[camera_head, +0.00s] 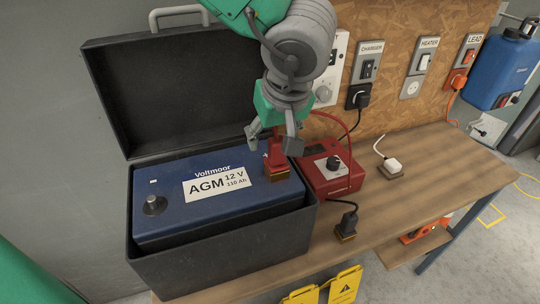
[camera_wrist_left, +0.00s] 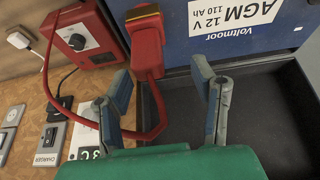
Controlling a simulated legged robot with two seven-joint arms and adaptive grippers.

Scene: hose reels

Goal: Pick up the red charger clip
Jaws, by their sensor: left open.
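The red charger clip (camera_head: 277,168) sits at the right end of the blue battery (camera_head: 160,232), by the plus mark, with its brass-coloured jaw end down. In the left wrist view the clip (camera_wrist_left: 148,48) lies just ahead of the fingertips, its handle end between their lines, with a red cable looping from it. My left gripper (camera_head: 272,140) is open above the clip, its fingers to either side of the clip's upper end. It also shows in the left wrist view (camera_wrist_left: 162,77), open. Whether a finger touches the clip cannot be told. My right gripper is not in view.
The battery stands in a black box (camera_head: 225,248) with its lid raised behind. The red charger (camera_head: 322,182) stands close right of it, with a black clip (camera_head: 347,222) in front. A white plug (camera_head: 391,164) lies on the bench (camera_head: 430,165). Switches line the back board.

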